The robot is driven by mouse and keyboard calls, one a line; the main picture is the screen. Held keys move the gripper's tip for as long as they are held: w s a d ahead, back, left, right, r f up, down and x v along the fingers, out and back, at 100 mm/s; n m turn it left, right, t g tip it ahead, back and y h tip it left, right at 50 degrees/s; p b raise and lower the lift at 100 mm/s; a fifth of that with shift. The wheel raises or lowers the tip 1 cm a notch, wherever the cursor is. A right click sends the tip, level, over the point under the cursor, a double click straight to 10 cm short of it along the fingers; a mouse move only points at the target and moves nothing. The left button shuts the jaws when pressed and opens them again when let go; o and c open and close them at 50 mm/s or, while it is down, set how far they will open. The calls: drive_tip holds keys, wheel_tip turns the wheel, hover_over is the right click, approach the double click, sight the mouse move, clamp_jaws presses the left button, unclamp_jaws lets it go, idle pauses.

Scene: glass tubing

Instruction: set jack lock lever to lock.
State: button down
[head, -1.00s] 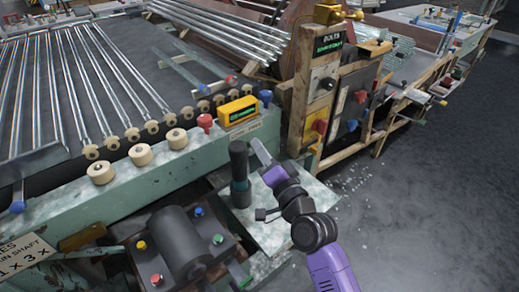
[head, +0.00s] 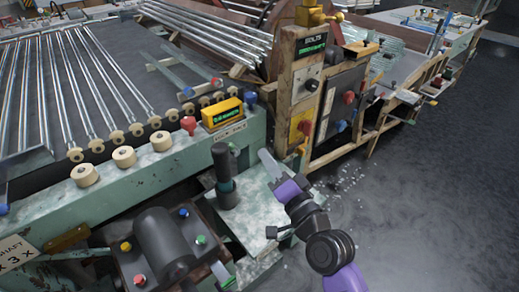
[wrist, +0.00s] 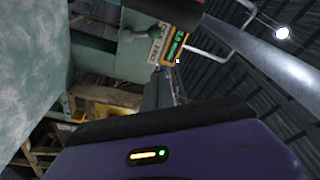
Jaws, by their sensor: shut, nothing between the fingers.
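An upright post with a black grip and a teal collar (head: 224,175) stands on a pale speckled plate in the head view. It looks like the jack lock lever, though I cannot be sure. A small label plate (head: 229,132) is on the green beam behind it; its text is too small to read surely. My gripper (head: 268,162) is shut and empty, to the right of the black grip with a gap between them. In the wrist view, a dark cylinder (wrist: 178,10) at the top may be this grip. My fingertips are hard to make out there.
A yellow display box (head: 221,113) and a red knob (head: 188,125) sit on the green beam. A wooden control panel (head: 308,85) stands behind my gripper to the right. A dark motor-like cylinder (head: 164,243) is at lower left. Open floor (head: 430,200) lies to the right.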

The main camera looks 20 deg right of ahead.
drive_tip(key=s, duration=0.4)
drive_tip(key=shift+d+f, duration=0.15)
drive_tip(key=shift+f, duration=0.05)
idle(0.3)
drive_tip(key=s+a+r+n+g+h+p, duration=0.1)
drive_tip(key=s+n+g+p, duration=0.3)
drive_tip(key=s, duration=3.2)
drive_tip(key=r+n+p, duration=0.1)
drive_tip(key=n+p, duration=0.3)
drive_tip(key=n, duration=0.2)
drive_tip(key=shift+a+n+g, duration=0.3)
drive_tip(key=shift+a, duration=0.1)
